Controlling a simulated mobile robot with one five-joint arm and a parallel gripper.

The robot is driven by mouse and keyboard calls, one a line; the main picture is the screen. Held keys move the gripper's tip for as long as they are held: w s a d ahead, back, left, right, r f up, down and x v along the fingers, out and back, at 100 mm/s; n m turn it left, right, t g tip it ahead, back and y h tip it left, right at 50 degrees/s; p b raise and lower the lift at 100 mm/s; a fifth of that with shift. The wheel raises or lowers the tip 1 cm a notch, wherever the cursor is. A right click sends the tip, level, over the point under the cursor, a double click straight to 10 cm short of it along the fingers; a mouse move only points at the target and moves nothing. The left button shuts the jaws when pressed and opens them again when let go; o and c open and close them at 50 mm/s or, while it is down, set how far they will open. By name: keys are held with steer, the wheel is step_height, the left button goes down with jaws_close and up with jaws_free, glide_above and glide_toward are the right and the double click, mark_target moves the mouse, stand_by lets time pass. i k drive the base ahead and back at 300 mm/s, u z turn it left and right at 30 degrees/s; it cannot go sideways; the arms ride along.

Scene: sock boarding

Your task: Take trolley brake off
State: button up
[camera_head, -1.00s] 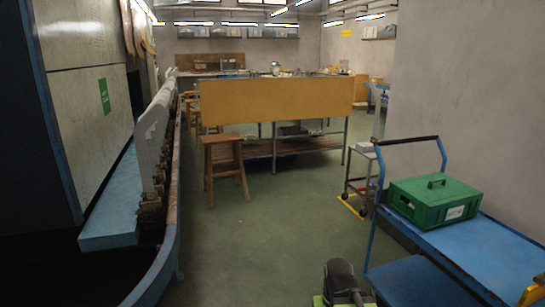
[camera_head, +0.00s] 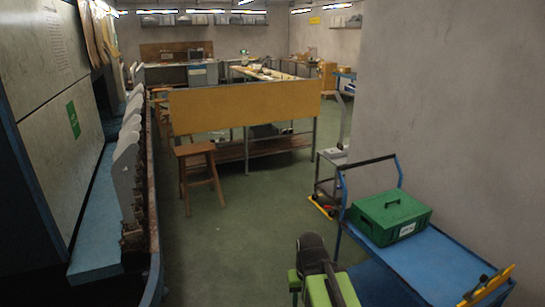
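A blue trolley (camera_head: 425,262) with a tall blue and black push handle (camera_head: 368,162) stands at the lower right along the wall. A lower blue shelf shows under its top. A smaller grey trolley (camera_head: 331,158) stands beyond it by the wall, with orange-yellow parts (camera_head: 322,206) at its feet near the floor. I cannot tell which trolley is the task's, nor make out a brake lever or its position. The blue trolley's wheels are hidden. A green and black part of my arm shows at the bottom centre, left of the blue trolley. My gripper's fingers do not show.
A green lidded box (camera_head: 391,218) and a yellow object (camera_head: 487,287) are on the blue trolley. A wooden stool (camera_head: 197,152) and a long bench with a tan panel (camera_head: 245,109) stand ahead. Machinery lines the left. The green floor (camera_head: 235,235) between is clear.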

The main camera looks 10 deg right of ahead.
mark_target(339, 207)
steer(key=u, duration=0.3)
steer(key=i, duration=1.25)
steer(key=u, duration=0.65)
steer(key=i, duration=0.95)
steer(key=u, duration=0.15)
